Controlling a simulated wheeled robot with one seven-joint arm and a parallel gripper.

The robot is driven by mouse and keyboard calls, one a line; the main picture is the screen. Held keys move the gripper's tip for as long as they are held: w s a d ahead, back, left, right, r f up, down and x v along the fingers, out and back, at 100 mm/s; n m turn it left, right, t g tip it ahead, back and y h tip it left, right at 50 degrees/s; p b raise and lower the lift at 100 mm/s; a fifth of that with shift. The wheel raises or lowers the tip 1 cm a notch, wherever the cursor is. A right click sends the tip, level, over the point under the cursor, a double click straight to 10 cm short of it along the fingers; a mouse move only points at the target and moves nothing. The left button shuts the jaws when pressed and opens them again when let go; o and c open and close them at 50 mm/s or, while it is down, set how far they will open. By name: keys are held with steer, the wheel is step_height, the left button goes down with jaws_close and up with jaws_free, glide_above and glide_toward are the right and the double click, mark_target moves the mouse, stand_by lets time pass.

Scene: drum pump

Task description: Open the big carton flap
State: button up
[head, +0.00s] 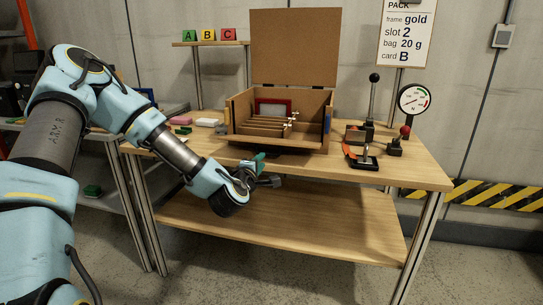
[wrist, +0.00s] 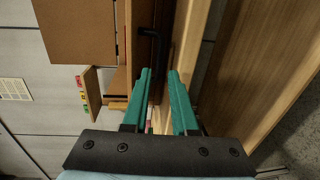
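The carton (head: 316,139) stands on the wooden table with its top open. Its big brown flap (head: 295,47) stands upright at the back edge. In the wrist view, turned sideways, brown carton panels (wrist: 75,35) fill the upper left. A black bar-shaped handle (wrist: 152,36) shows just beyond my fingertips; I cannot tell which part it belongs to. My gripper (head: 266,172) is low at the table's front edge, in front of the carton. Its green fingers (wrist: 160,72) are apart with nothing visibly held between them.
The wooden table (head: 400,170) has a lever unit (head: 374,100), a gauge (head: 413,98) and a red-knobbed device (head: 397,143) right of the carton. Pink and white blocks lie left of it. A shelf with A, B, C cards (head: 208,35) stands behind. The lower shelf (head: 300,225) is clear.

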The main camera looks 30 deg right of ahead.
mark_target(268, 154)
steer(key=p+x, duration=0.1)
steer(key=x, duration=0.9)
steer(key=shift+w+d, duration=0.25)
steer(key=shift+w, duration=0.05)
jaws_close()
stand_by(1.0)
